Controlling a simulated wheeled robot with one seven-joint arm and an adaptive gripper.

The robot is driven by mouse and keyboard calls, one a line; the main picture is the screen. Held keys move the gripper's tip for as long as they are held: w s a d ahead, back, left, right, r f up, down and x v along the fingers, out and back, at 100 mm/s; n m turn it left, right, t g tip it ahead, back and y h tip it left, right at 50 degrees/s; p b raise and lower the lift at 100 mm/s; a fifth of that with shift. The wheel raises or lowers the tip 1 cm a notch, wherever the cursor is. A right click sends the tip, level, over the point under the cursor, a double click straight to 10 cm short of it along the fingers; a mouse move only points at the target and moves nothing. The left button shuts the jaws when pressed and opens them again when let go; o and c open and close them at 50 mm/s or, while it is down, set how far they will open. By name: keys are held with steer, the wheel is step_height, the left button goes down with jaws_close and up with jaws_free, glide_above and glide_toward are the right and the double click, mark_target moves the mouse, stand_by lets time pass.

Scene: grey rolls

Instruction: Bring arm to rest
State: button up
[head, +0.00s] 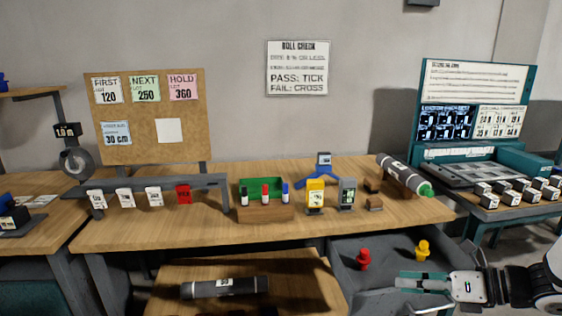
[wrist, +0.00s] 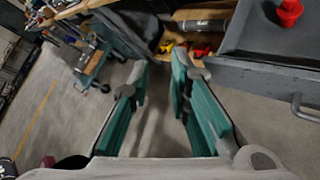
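My gripper (head: 413,281) is at the lower right of the head view, above or in front of the grey drawer, with my arm reaching in from the right edge. In the wrist view my gripper (wrist: 158,88) has its two teal fingers apart, with only floor visible between them. It holds nothing.
An open grey drawer (head: 345,284) holds a red peg (head: 362,259) and a yellow peg (head: 423,250). A dark roll (head: 225,287) lies on the lower wooden surface. Another roll (head: 400,172) with a green end lies on the bench (head: 150,233). Open floor (wrist: 75,130) shows at left.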

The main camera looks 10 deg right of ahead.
steer(key=s+a+r+n+g+h+p, duration=0.35)
steer(key=s+a+r+n+g, duration=0.35)
steer(key=s+a+r+n, duration=0.8)
steer(key=s+d+r+n+t+h+p, duration=0.1)
steer(key=s+r+n+h+p, duration=0.3)
steer(key=n, duration=1.4)
steer(key=s+r+t+h, duration=0.1)
steer(key=s+r+h, duration=0.1)
steer(key=s+r, duration=0.2)
steer(key=shift+s+d+t, duration=0.25)
steer(key=shift+d+t, duration=0.05)
steer(key=shift+d, duration=0.1)
